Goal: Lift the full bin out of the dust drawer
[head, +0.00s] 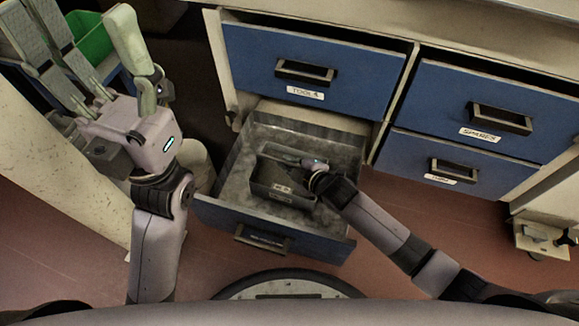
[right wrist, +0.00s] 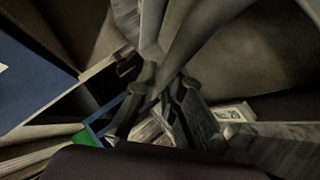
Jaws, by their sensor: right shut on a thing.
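The dust drawer (head: 343,247) is pulled open below the TOOLS drawer, its floor grey and dusty. A dark, box-shaped bin (head: 282,193) with a small label on its front is in it. My right gripper (head: 292,161) reaches in from the right and is shut on the bin at its upper part; the exact grip is partly hidden. In the right wrist view my right gripper's fingers (right wrist: 165,95) are close together over dark, cluttered surfaces. I cannot tell whether the bin touches the drawer floor. My left gripper (head: 82,12) is raised at the left, fingers spread and empty.
Blue closed drawers surround the open one: TOOLS (head: 310,62), SPARES (head: 480,112) and a smaller one (head: 455,165). A green bin (head: 93,42) stands behind my left gripper. A wheeled light stand (head: 545,238) is at the far right. Reddish floor lies around.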

